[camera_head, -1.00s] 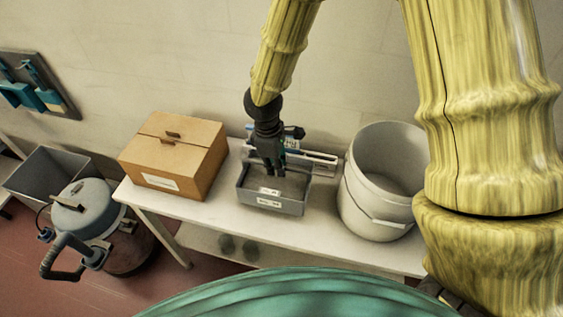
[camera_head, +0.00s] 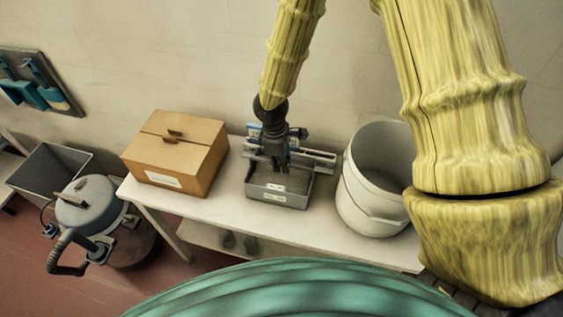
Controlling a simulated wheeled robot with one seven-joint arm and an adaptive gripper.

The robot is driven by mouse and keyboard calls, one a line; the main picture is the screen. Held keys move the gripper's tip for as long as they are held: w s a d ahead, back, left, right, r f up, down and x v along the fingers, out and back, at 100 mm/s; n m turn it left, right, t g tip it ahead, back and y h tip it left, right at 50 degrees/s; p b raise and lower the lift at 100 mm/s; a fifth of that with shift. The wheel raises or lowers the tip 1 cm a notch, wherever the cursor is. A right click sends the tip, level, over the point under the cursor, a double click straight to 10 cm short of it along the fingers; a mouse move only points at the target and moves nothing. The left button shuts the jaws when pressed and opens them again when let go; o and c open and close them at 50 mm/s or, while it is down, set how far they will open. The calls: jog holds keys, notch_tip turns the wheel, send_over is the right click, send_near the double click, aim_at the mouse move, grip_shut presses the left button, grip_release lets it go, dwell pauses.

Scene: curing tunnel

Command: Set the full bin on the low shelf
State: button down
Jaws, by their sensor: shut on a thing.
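A grey bin (camera_head: 278,197) with pale labels on its front is on or just above the white table top, between a cardboard box and a white bucket. Dark grey contents show inside it. My gripper (camera_head: 281,168) is over the bin, pointing down, and is shut on it; the exact contact is hard to see. The low shelf (camera_head: 203,238) is under the table top, and only part of it shows. Small dark items (camera_head: 238,243) stand on it. My teal body hides the rest.
The cardboard box (camera_head: 176,152) stands left of the bin and the white bucket (camera_head: 370,185) right of it. A grey metal rail-like object (camera_head: 318,158) lies behind the bin. A vacuum-like canister (camera_head: 100,222) and an open grey container (camera_head: 50,172) stand at the left.

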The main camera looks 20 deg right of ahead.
jog(key=shift+f, duration=0.2)
jog(key=shift+f, duration=0.15)
jog(key=c, duration=1.5)
grip_release()
jog(key=shift+c, duration=0.2)
jog(key=shift+r, duration=0.2)
